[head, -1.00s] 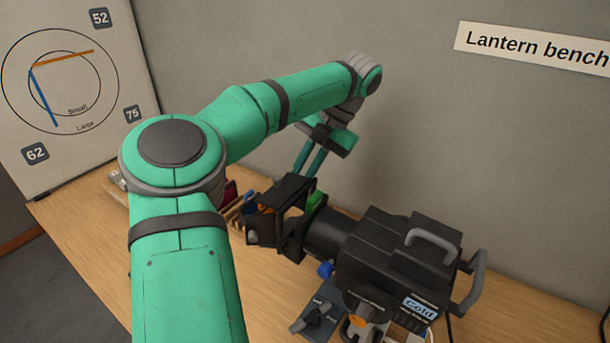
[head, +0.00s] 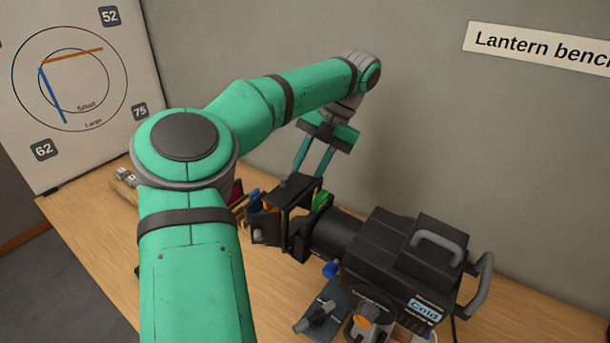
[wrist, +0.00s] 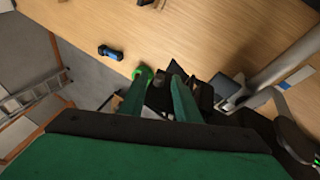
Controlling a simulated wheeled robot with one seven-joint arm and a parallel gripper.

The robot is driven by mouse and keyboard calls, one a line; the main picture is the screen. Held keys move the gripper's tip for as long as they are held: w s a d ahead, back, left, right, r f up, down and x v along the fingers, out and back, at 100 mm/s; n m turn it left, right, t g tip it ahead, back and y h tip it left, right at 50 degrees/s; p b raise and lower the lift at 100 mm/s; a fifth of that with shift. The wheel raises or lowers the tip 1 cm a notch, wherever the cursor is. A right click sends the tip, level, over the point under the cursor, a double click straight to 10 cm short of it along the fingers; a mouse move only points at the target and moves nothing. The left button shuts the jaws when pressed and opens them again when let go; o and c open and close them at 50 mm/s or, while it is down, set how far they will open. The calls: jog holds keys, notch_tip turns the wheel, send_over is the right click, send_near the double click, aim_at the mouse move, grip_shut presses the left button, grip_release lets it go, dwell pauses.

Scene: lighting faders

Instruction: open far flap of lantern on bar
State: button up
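A bright green tab (head: 321,202) shows on the wall side, apparently on the far flap, which is mostly hidden. My gripper (head: 311,176) points down on the lantern's far side, its fingers apart. In the wrist view my gripper (wrist: 158,70) is open, and a bright green round piece (wrist: 145,73) lies by the left fingertip. Contact cannot be told.
The wall is close behind the lantern. A blue knob (head: 330,269) and a dark lever plate (head: 322,312) are in front of it. A chart board (head: 75,95) stands at the left. The wrist view shows a small blue-black object (wrist: 110,52) on clear bench.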

jog(key=shift+a, duration=0.1)
jog(key=shift+r, duration=0.1)
jog(key=v, duration=0.7)
jog(key=shift+r, duration=0.15)
